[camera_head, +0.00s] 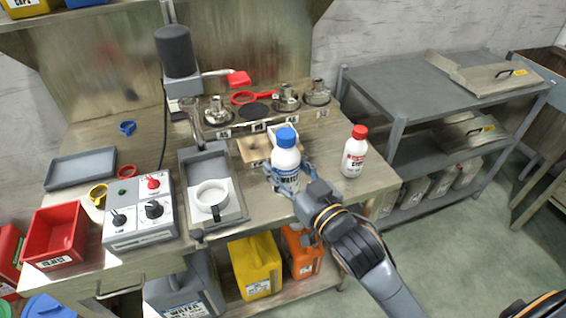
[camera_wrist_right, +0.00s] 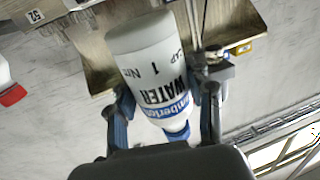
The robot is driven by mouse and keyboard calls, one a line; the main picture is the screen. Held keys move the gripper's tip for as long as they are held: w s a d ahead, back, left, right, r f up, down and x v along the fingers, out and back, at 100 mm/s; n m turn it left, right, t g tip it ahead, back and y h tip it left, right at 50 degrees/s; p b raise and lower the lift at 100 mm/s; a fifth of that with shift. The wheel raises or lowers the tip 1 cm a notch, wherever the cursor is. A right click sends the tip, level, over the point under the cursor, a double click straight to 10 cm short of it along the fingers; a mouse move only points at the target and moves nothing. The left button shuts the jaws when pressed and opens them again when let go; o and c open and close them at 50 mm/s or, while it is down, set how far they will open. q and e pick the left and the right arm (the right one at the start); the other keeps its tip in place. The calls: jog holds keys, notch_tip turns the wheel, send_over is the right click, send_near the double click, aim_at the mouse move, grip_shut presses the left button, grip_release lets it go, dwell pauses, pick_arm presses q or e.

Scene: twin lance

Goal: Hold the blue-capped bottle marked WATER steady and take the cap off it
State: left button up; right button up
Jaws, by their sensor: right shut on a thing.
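The white bottle marked WATER (camera_head: 286,158) has a blue cap (camera_head: 286,137) on it and looks upright at the front of the workbench. My right gripper (camera_head: 285,180) comes in from the lower right and is shut around the bottle's lower body. In the right wrist view the bottle (camera_wrist_right: 150,60) sits between the two fingers (camera_wrist_right: 165,105), its label upside down in the picture. I cannot tell whether the bottle's base touches the bench. My left gripper is not in view.
A red-capped white bottle (camera_head: 354,155) stands just right of the held one. A grey tray with a white ring-shaped piece (camera_head: 212,194), a control box (camera_head: 140,212) and a red bin (camera_head: 57,236) are to the left.

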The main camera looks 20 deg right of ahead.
aim_at(283, 171)
jog(key=s, duration=0.1)
jog(key=s+r, duration=0.1)
jog(key=s, duration=0.1)
jog(key=s+a+r, duration=0.1)
jog(key=s, duration=0.1)
jog(key=shift+r, duration=0.25)
jog(key=o, duration=0.7)
jog(key=shift+c, duration=0.2)
grip_shut()
jog(key=shift+f, duration=0.1)
jog(key=shift+s+d+f, duration=0.15)
jog(key=shift+f, duration=0.15)
jog(key=s+d+f+m+h, duration=0.2)
jog(key=s+d+f+h, duration=0.2)
jog(key=s+f, duration=0.3)
jog(key=shift+s+d+f+m, duration=0.2)
jog(key=shift+f+m, duration=0.1)
jog(key=shift+f, duration=0.35)
